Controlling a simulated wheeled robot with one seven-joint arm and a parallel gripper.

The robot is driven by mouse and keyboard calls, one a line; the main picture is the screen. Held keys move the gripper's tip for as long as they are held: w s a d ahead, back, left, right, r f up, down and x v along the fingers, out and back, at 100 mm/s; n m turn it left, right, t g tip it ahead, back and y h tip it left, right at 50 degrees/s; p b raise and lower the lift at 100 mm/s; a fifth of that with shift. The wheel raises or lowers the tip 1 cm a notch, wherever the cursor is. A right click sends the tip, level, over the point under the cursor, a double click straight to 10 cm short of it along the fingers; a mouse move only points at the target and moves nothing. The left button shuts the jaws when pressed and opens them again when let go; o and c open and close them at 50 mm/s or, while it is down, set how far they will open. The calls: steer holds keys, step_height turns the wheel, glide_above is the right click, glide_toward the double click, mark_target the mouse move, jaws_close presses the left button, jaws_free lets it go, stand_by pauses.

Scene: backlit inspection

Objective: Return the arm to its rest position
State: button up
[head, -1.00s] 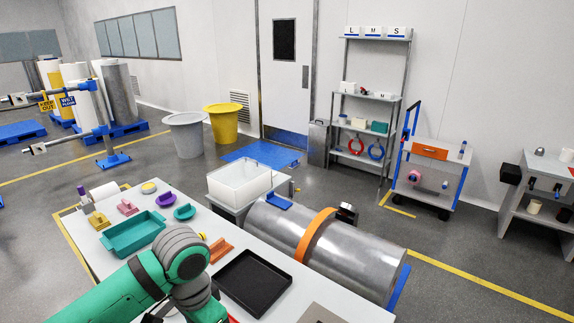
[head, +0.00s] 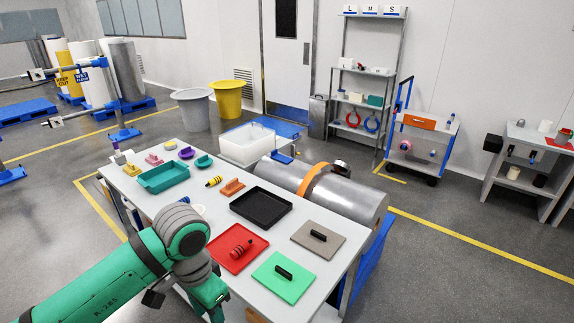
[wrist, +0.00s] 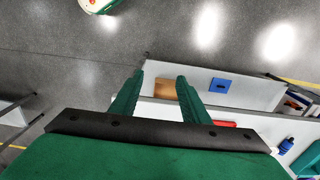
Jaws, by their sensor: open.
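My green arm (head: 110,275) reaches in from the lower left of the head view, over the near left edge of the white table. My gripper (head: 215,312) hangs at the bottom of that view, beside the table's near side, with its tips cut off or hidden. In the wrist view my gripper (wrist: 156,85) shows two green fingers standing apart with nothing held between them. Beyond the fingers are a white table surface and a brown block (wrist: 166,88).
The white table (head: 213,225) holds a red tray (head: 225,258), a green board (head: 270,288), a black tray (head: 262,222), a grey board (head: 305,240) and a teal bin (head: 163,186). A large metal roll (head: 345,197) lies behind it. Grey floor is open at right.

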steer(key=w+d+r+n+t+h, duration=0.1)
steer(key=w+d+r+t+h, duration=0.25)
steer(key=d, duration=0.75)
steer(key=w+d+r+n+t+h, duration=0.2)
steer(key=w+d+t+h, duration=0.3)
steer(key=d, duration=0.6)
steer(key=w+d+r+n+t+h, duration=0.15)
steer(key=w+d+t+h, duration=0.3)
steer(key=d, duration=0.55)
steer(key=s+a+f+n+t+y, duration=0.2)
steer(key=s+a+f+n+y, duration=0.3)
steer(key=s+f, duration=0.4)
steer(key=s+a+f+n+t+y, duration=0.2)
steer(key=s+f+n+y, duration=0.2)
steer(key=s+f+y, duration=0.45)
steer(key=s+a+f+m, duration=0.1)
steer(key=s+a+m, duration=0.1)
steer(key=s, duration=0.5)
steer(key=s+a+f+m+g, duration=0.1)
steer(key=s+a+f+m, duration=0.1)
steer(key=s, duration=0.5)
steer(key=s+a+f+m, duration=0.2)
steer(key=s+a, duration=0.2)
steer(key=s, duration=0.4)
steer(key=shift+f+g, duration=0.2)
steer(key=shift+g, duration=0.1)
steer(key=shift+h, duration=0.25)
steer(key=shift+c, duration=1.4)
